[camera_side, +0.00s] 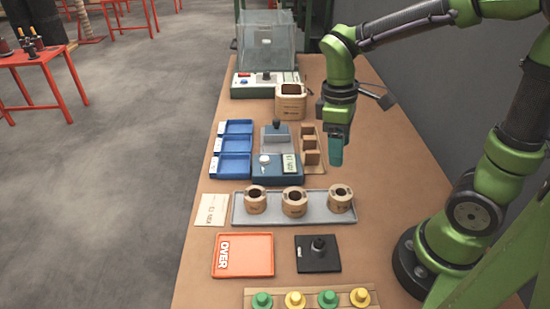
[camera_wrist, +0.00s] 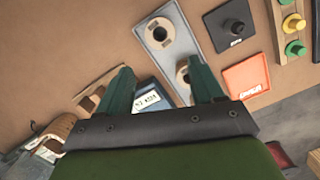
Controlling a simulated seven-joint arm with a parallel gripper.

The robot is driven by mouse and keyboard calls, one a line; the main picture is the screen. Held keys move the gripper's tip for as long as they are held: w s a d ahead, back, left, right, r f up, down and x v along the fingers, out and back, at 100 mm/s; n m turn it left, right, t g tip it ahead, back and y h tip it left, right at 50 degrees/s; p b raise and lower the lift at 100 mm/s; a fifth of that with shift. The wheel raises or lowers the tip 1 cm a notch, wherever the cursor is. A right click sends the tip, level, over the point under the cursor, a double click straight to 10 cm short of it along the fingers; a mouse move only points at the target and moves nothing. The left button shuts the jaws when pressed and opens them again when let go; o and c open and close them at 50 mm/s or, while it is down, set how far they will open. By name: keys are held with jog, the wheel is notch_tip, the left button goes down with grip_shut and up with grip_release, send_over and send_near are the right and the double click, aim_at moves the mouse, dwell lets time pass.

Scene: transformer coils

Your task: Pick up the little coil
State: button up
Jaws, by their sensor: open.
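Three small tan coils with dark central holes stand in a row on a long grey tray (camera_side: 318,216): a left coil (camera_side: 256,199), a middle coil (camera_side: 294,202) and a right coil (camera_side: 341,198). I cannot tell which is littlest. My gripper (camera_side: 335,164) points down, open and empty, above the bench behind the right coil. In the wrist view, one coil (camera_wrist: 160,34) shows fully beyond the fingers (camera_wrist: 163,88); another (camera_wrist: 182,72) is partly covered by a finger.
In front are an orange OVER tray (camera_side: 259,256), a black knobbed plate (camera_side: 319,262) and a peg board (camera_side: 344,294).

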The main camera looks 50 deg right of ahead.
send_over(340, 195)
jog(key=a, duration=0.1)
jog(key=f, duration=0.9)
jog(key=shift+w+a+f, duration=0.15)
jog(key=shift+a+f, duration=0.05)
jog(key=shift+f, duration=0.2)
jog(key=f, duration=0.2)
jog(key=s+f, duration=0.1)
jog(key=f, duration=0.2)
jog(key=shift+d, duration=0.15)
jog(key=c, duration=0.8)
